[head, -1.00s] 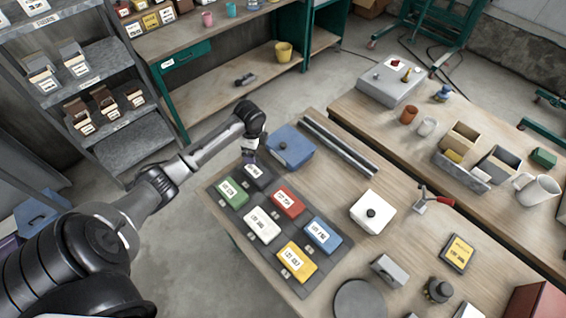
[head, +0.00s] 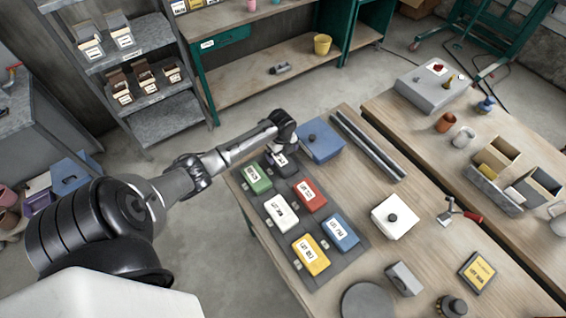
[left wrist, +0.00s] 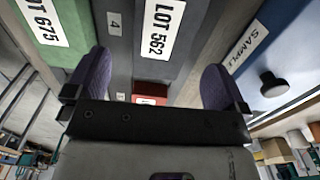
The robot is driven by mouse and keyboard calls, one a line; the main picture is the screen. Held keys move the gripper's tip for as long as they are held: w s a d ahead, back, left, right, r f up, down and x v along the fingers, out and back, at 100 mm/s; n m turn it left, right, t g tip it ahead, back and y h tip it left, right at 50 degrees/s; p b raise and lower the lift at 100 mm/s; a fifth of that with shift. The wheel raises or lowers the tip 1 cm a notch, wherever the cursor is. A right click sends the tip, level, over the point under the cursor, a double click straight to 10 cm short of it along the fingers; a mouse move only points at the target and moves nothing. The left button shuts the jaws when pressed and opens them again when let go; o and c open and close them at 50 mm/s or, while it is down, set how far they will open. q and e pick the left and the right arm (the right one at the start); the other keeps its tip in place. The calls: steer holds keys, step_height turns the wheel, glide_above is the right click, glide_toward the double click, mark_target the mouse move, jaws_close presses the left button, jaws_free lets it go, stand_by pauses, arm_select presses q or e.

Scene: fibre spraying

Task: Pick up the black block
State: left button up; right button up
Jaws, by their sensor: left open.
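The black block (head: 293,167) lies in the back compartment of the dark tray (head: 318,278) on the table, partly hidden by my left gripper in the head view. In the left wrist view, the black block (left wrist: 184,48) carries a white label reading LOT 562. My left gripper (head: 283,150) is over the block. In its wrist view, the left gripper's (left wrist: 156,66) two dark purple fingers stand apart, one on each side of the block, with nothing clamped. Contact with the block cannot be told. My right gripper is not in view.
Green (head: 257,178), red (head: 309,196), white (head: 281,212), blue (head: 340,232) and yellow (head: 311,255) blocks share the tray. A blue box with a knob (head: 320,143) stands close behind the black block. Metal rails (head: 368,145) and a white box (head: 395,216) stand to the right.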

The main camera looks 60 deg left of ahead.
mark_target(283, 160)
arm_select(q)
steer(key=shift+w+d+f, duration=0.1)
steer(key=shift+f, duration=1.4)
steer(key=shift+w+f, duration=0.1)
steer(key=shift+f, duration=1.35)
steer(key=c, duration=1.3)
